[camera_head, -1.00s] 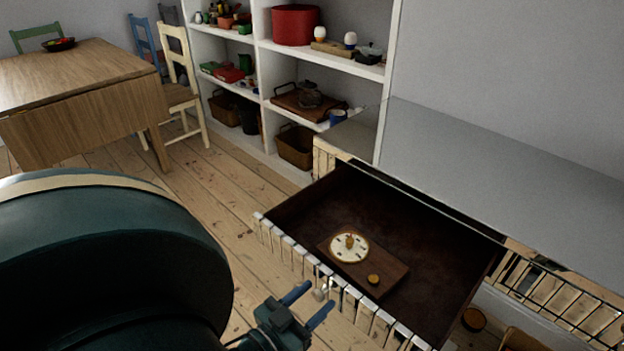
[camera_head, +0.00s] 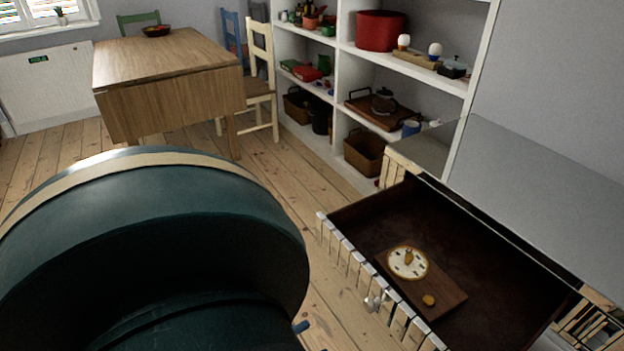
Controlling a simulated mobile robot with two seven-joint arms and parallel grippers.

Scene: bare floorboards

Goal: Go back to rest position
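A large dark teal link of my arm fills the lower left of the head view. Only a small blue fingertip (camera_head: 300,327) shows past its right edge; the rest of that gripper is hidden behind the link. It seems to be my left gripper, and I cannot tell whether it is open or shut. My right gripper is not in view. No object is seen held. A pulled-out drawer (camera_head: 352,222) with a slatted front is at the lower right, apart from the fingertip.
In the drawer lies a wooden board (camera_head: 445,292) with a round clock-like dial (camera_head: 408,262). A grey-topped cabinet (camera_head: 545,185) stands behind. White shelves (camera_head: 337,80) with several items are at the back. A wooden table (camera_head: 170,60) and chairs stand far left. Floorboards (camera_head: 285,180) between are clear.

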